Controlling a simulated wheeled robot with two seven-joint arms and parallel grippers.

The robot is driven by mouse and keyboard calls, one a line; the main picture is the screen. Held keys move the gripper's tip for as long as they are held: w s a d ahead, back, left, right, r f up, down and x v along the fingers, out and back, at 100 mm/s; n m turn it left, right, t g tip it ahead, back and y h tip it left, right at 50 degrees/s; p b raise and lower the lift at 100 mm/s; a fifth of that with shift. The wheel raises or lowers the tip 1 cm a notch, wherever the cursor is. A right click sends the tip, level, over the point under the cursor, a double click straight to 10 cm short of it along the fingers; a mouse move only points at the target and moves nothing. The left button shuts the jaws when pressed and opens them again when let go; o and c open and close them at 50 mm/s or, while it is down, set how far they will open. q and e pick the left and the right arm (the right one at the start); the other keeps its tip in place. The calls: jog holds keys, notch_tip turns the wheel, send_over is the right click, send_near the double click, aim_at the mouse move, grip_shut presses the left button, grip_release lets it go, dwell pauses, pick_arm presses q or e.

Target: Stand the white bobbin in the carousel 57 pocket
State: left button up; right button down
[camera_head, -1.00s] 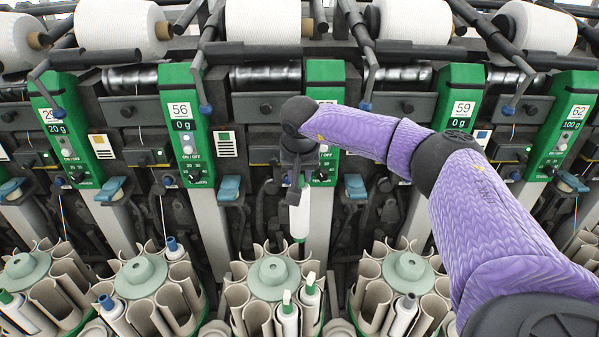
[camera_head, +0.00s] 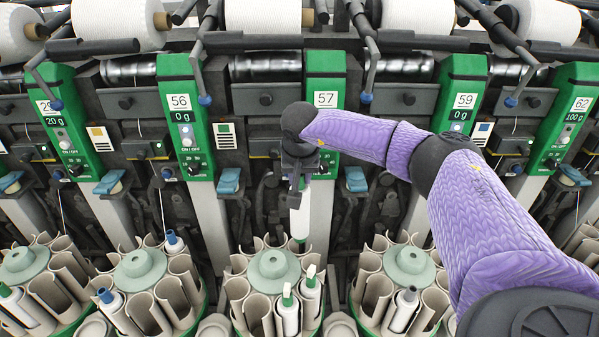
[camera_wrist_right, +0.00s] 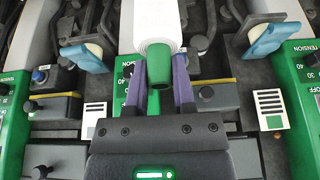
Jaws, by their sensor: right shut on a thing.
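My right gripper (camera_head: 297,187) is shut on a white bobbin (camera_head: 300,222). The bobbin hangs nearly upright, its lower end just above the back right rim of the carousel under panel 57 (camera_head: 233,290). In the right wrist view the bobbin's green top (camera_wrist_right: 160,64) sits between the two purple fingers of the gripper (camera_wrist_right: 160,95). The carousel has a pale green hub (camera_head: 273,267) ringed by beige pockets. Whether the held bobbin touches a pocket wall is unclear. My left gripper is out of view.
Carousels with bobbins stand on the left (camera_head: 140,268) and right (camera_head: 409,263). Blue levers (camera_head: 356,178) jut out near the held bobbin. Large yarn cones (camera_head: 263,15) line the top.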

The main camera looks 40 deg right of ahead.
jog(key=shift+f+b, duration=0.35)
jog(key=shift+f, duration=0.9)
jog(key=shift+f+b, duration=1.3)
jog(key=shift+f, duration=0.65)
